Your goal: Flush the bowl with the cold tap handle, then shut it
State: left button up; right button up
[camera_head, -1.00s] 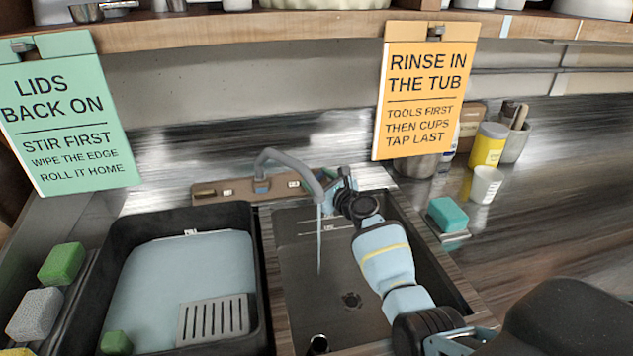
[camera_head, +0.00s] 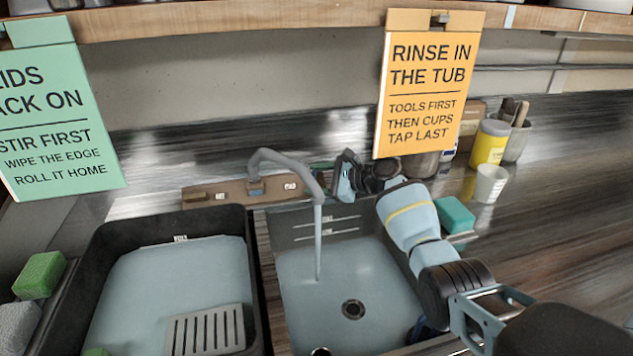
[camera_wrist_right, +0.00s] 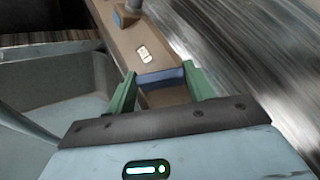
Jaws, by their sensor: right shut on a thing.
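The sink bowl (camera_head: 375,285) holds a pale grey-blue layer of water, with the round drain (camera_head: 353,309) visible through it. A thin stream (camera_head: 318,245) runs from the grey spout (camera_head: 290,158) into the bowl. The spout stands on a brown tap block (camera_head: 230,190). My right gripper (camera_head: 328,178) is at the right end of this block. In the right wrist view the gripper's green fingers (camera_wrist_right: 161,76) are shut on the blue cold tap handle (camera_wrist_right: 162,78). The fingers partly hide the handle's sides. My left gripper is out of view.
A black tray (camera_head: 100,262) with pale liquid and a slotted grey plate (camera_head: 206,331) adjoins the bowl's left. A teal sponge (camera_head: 455,214), white cup (camera_head: 490,183) and yellow tub (camera_head: 490,143) stand right. An orange sign (camera_head: 428,85) hangs above my right arm.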

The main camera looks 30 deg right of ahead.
dwell(0.5)
jog(key=o, duration=1)
jog(key=shift+w, duration=0.1)
